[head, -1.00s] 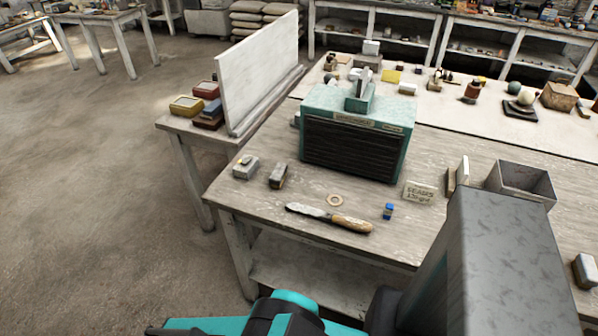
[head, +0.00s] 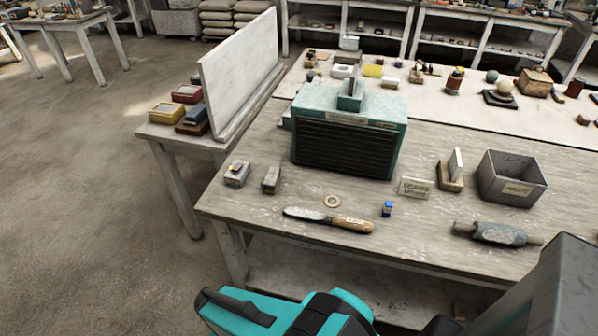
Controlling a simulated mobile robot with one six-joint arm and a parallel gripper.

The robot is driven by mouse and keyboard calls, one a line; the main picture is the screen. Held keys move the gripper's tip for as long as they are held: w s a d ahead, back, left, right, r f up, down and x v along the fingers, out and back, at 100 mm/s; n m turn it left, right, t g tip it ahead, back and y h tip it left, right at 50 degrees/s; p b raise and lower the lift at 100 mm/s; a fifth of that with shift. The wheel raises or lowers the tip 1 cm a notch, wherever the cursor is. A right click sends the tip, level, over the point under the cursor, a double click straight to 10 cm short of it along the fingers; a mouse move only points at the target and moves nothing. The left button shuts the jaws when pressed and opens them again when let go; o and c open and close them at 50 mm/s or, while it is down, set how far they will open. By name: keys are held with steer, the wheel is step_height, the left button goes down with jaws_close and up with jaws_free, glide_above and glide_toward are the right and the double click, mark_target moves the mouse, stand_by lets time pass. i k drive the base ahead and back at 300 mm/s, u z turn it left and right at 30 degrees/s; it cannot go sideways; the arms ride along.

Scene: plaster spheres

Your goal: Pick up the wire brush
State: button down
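I cannot make out a thing that is clearly a wire brush. A small grey block (head: 272,179) lies near the left end of the workbench (head: 260,222), and a second grey block with a small yellowish part on top (head: 237,173) lies left of it; their details are too small to tell. A flat-bladed tool with a wooden handle (head: 328,220) lies near the front edge. Teal and black parts of my arm show at the bottom, and a dark grey link at bottom right. My gripper's fingers do not show.
A teal louvred box (head: 350,140) stands behind the tools. A ring (head: 332,201), a blue-topped bottle (head: 387,209), a label block (head: 415,188), a roller-like tool (head: 497,233) and a metal bin (head: 512,178) are also on the bench. An upright white board (head: 240,75) stands at left.

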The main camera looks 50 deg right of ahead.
mark_target(270, 184)
steer(key=u, duration=0.35)
steer(key=k, duration=0.15)
steer(key=z, duration=1.8)
steer(key=k, duration=0.9)
steer(key=u, duration=0.2)
steer(key=i, duration=0.75)
steer(key=z, duration=0.05)
